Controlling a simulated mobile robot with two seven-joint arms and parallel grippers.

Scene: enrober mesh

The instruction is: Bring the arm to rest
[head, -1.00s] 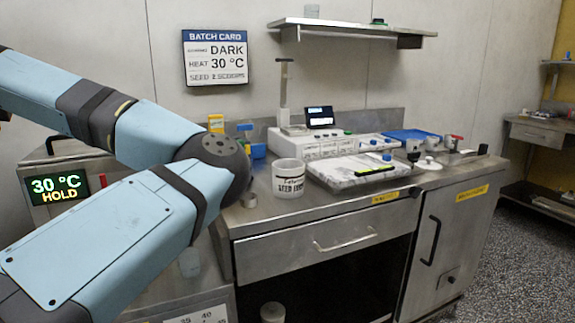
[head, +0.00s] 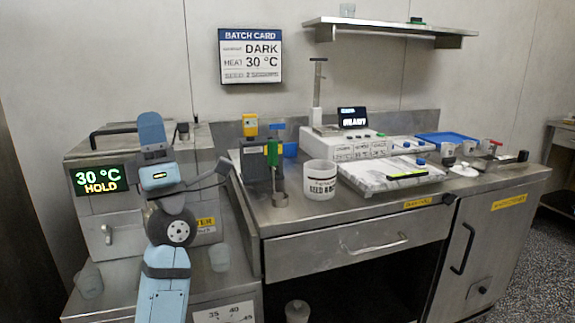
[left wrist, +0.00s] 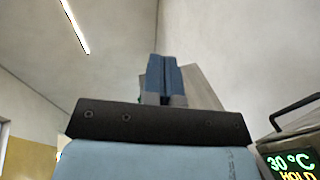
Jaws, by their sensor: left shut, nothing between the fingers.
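My left arm rises from the lower left of the head view, with its light blue link bent upward at the dark joint. My left gripper (head: 151,128) points up in front of the metal heater box and holds nothing. In the left wrist view the gripper (left wrist: 165,78) shows its two blue fingers pressed together, pointing up against the wall and ceiling. My right gripper is not in view.
The heater box (head: 206,158) with its "30 °C HOLD" display (head: 100,180) stands close behind the arm. Right of it, the steel counter (head: 290,222) holds a white seed tub (head: 320,180), a scale and a tray. A shelf (head: 390,30) hangs above.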

